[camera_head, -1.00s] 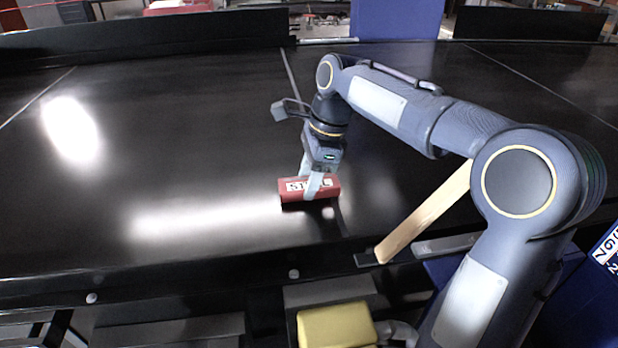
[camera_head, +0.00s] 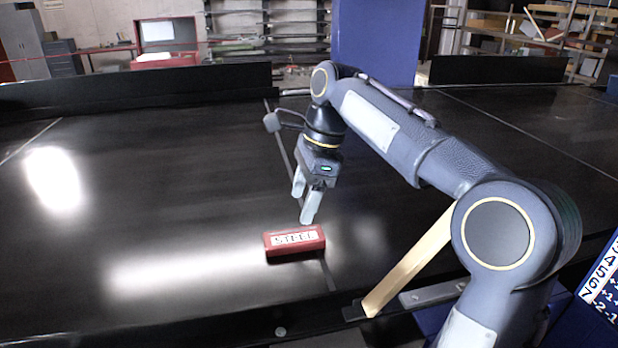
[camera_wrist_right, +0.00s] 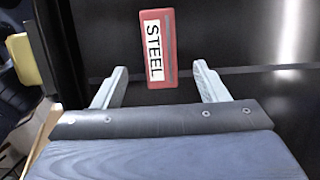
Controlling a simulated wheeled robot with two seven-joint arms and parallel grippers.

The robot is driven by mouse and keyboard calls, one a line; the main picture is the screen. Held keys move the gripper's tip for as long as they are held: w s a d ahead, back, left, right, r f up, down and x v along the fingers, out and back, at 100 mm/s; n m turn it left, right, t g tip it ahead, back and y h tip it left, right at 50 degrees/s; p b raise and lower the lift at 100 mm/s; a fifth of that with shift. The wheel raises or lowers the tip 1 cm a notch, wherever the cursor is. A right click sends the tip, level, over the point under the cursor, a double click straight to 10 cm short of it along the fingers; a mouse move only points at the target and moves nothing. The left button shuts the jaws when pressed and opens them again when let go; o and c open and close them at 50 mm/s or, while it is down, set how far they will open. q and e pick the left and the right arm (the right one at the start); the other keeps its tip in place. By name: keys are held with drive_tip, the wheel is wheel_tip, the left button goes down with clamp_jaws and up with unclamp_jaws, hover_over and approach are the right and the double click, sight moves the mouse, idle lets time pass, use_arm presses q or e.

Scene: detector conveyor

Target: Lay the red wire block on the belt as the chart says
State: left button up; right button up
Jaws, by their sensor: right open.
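A red block (camera_head: 295,242) with a white label reading STEEL lies flat on the black belt (camera_head: 150,190), near its front edge and beside a thin line across the belt. My right gripper (camera_head: 304,202) is open and empty, just above and behind the block, apart from it. In the right wrist view the red block (camera_wrist_right: 158,48) lies ahead of and between the open fingers (camera_wrist_right: 160,70). My left gripper is out of view.
A light wooden bar (camera_head: 410,260) slants over the belt's front edge, right of the block. A low black wall (camera_head: 140,92) and a blue panel (camera_head: 376,40) stand behind the belt. A yellow object (camera_wrist_right: 24,62) shows in the right wrist view. The belt's left side is clear.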

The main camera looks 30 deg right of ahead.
drive_tip(key=v, duration=0.4)
drive_tip(key=shift+r, duration=0.15)
drive_tip(key=shift+s, duration=0.1)
idle(0.3)
